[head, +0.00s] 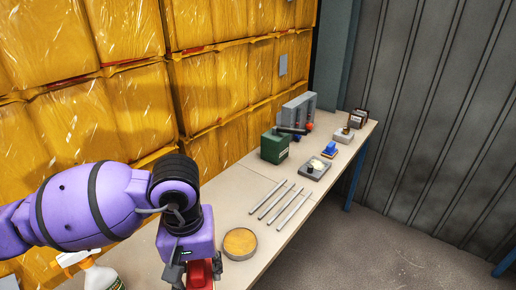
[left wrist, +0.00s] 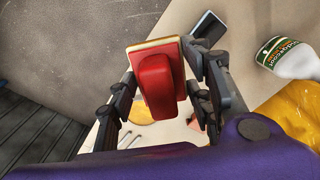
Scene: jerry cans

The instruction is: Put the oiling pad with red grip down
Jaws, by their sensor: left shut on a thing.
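The oiling pad with red grip shows in the left wrist view (left wrist: 160,85), a red handle on a pad with a pale yellowish edge. My left gripper (left wrist: 163,92) has a finger on each side of it and holds it. In the head view the red grip (head: 200,274) shows at the bottom edge, below my left gripper (head: 188,272), near the front part of the bench (head: 240,185). Whether the pad touches the bench cannot be told. My right gripper is in neither view.
A round tin with a yellow-brown top (head: 240,243) stands close right of the gripper. A spray bottle (head: 98,275) stands at left. Bare bench shows between tin and rods.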

